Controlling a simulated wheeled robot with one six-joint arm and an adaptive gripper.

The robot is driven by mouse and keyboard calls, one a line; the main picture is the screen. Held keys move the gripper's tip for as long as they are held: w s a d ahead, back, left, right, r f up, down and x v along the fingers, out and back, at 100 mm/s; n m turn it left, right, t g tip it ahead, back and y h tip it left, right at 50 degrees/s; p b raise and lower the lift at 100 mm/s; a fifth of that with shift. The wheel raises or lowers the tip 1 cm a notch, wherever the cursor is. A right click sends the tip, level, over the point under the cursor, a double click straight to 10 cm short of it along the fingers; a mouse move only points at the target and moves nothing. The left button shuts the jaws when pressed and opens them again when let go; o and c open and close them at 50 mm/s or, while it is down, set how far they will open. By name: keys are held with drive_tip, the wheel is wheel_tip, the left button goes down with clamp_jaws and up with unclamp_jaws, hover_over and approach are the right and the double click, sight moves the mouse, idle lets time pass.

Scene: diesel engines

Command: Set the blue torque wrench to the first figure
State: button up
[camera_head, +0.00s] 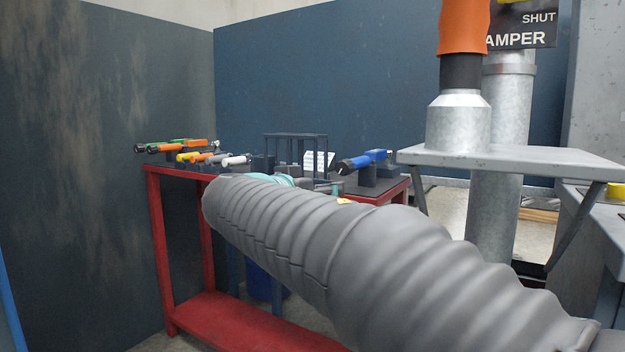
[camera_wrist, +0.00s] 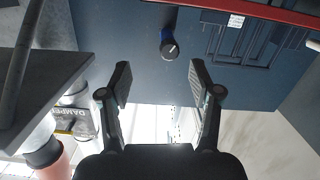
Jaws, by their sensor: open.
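The blue torque wrench (camera_head: 362,160) lies on a dark stand at the right end of the red bench in the head view. In the wrist view its blue body is seen nearly end-on, with a dark round end (camera_wrist: 170,50) bearing a pale mark. My gripper (camera_wrist: 161,82) is open and empty. The wrench's end shows beyond the gap between the fingers, apart from them. In the head view my grey-sleeved arm hides most of the gripper. A small white card (camera_head: 319,161) stands behind the bench tools and also shows in the wrist view (camera_wrist: 236,21); its writing is unreadable.
Other tools with orange (camera_head: 170,148), yellow and white handles lie on the left of the red bench (camera_head: 155,168). A grey shelf (camera_head: 550,160) carrying a pipe with an orange top (camera_head: 464,25) juts out at right. It narrows the room beside my arm.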

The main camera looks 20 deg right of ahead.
sight(342, 167)
drive_tip(key=shift+m+t+h, duration=0.3)
drive_tip(key=shift+m+h, duration=0.1)
drive_tip(key=shift+h, duration=0.1)
drive_tip(key=x, duration=0.4)
drive_tip(key=w+a+r+p+x, duration=0.1)
drive_tip(key=x, duration=0.4)
drive_tip(key=r+x, duration=0.1)
drive_tip(key=x, duration=0.4)
drive_tip(key=shift+w+a+r+p, duration=0.1)
drive_tip(key=shift+w+a+p, duration=0.05)
drive_tip(key=shift+w+p, duration=0.25)
drive_tip(key=c, duration=1.1)
